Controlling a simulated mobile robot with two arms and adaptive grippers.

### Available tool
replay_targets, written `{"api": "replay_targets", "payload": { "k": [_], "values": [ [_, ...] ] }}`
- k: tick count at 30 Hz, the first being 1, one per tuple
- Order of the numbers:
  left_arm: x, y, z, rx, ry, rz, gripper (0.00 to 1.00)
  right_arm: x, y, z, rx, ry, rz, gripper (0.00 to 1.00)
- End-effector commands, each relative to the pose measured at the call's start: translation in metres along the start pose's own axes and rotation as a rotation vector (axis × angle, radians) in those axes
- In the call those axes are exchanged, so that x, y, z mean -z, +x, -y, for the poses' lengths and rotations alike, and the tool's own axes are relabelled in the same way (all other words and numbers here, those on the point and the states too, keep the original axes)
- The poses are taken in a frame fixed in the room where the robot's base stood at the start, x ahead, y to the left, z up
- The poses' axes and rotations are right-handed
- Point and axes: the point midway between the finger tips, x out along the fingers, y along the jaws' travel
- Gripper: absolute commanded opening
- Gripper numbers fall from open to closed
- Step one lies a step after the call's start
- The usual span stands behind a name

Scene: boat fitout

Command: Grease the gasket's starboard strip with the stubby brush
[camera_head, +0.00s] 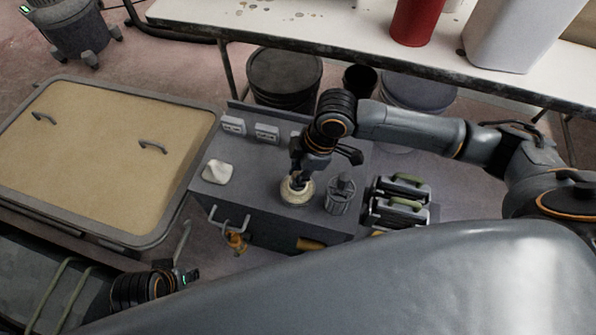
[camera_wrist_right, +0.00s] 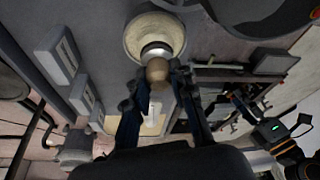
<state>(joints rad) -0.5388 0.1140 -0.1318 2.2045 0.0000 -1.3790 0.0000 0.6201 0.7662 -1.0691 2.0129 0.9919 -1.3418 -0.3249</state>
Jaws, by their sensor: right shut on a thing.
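My right gripper (camera_head: 299,181) points down over the grey bench and is shut on the stubby brush. In the right wrist view the brush's round wooden handle (camera_wrist_right: 157,70) sits between the fingers, with a metal ferrule (camera_wrist_right: 156,52) beyond it. The brush's head is at a round cream pot (camera_head: 297,194), also seen in the wrist view (camera_wrist_right: 138,38); the bristles are hidden. The hatch (camera_head: 100,150) lies at the left, a tan panel in a grey rim (camera_head: 203,160). I cannot tell the gasket strips apart from that rim. My left gripper (camera_head: 184,277) is low, near the hatch's front right corner; its jaw opening is unclear.
On the bench (camera_head: 262,213) are a white cloth (camera_head: 218,172) and a metal can (camera_head: 340,196). Green-handled tools (camera_head: 405,204) stand in a rack to its right. A white table (camera_head: 300,25) with a red container (camera_head: 414,20) runs behind, buckets (camera_head: 284,80) below it.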

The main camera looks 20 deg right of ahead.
Motion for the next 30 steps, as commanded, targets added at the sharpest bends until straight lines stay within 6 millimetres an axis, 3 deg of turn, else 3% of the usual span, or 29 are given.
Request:
{"api": "replay_targets", "payload": {
  "k": [30],
  "values": [
    [-0.028,0.076,-0.004,-0.007,0.007,0.045,0.40,0.006,-0.020,0.000,-0.001,0.000,0.000,0.00]
  ]
}}
